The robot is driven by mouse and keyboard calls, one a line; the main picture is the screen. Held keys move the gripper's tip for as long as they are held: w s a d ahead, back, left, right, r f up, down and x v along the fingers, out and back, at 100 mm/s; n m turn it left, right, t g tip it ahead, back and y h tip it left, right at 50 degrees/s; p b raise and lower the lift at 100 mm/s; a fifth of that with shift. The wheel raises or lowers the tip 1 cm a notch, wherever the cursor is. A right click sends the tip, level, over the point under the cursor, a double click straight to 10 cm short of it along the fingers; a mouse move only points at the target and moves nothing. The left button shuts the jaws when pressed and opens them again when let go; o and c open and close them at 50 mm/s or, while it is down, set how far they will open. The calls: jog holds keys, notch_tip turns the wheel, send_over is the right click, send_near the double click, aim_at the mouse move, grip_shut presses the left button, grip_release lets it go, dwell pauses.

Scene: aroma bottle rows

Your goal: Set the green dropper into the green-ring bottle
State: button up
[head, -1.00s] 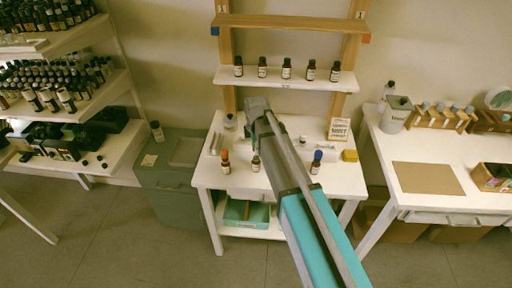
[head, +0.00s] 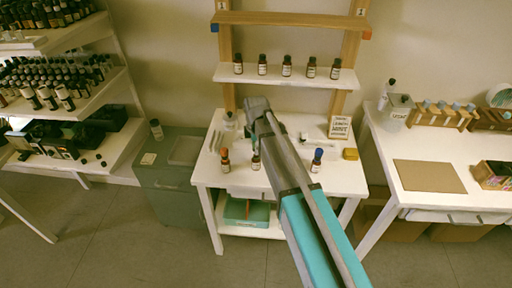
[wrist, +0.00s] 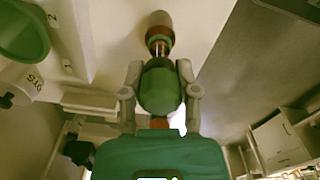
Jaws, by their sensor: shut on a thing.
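My gripper (wrist: 161,84) is shut on the green dropper (wrist: 160,90), whose green bulb sits between the two pale fingers in the wrist view. Just beyond it, in line, is a brown bottle neck with a green ring (wrist: 159,38). I cannot tell whether the dropper's tip is inside that neck. In the head view, the middle bottle (head: 255,162) stands upright on the white table (head: 285,183), just below the end of my arm. My arm hides most of the gripper there.
A bottle with an orange-red top (head: 225,161) stands left of the middle bottle, and a blue-topped bottle (head: 317,160) stands to the right. A yellow block (head: 350,154) and a sign (head: 340,127) are on the right. Several dark bottles line the shelf (head: 285,80) above.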

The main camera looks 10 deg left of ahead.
jog(key=shift+f+b, duration=1.25)
jog(key=shift+f, duration=0.05)
jog(key=o, duration=0.7)
jog(key=shift+o, duration=0.2)
jog(key=shift+r, duration=0.1)
jog(key=shift+r+p, duration=3.45)
jog(key=shift+p, duration=0.1)
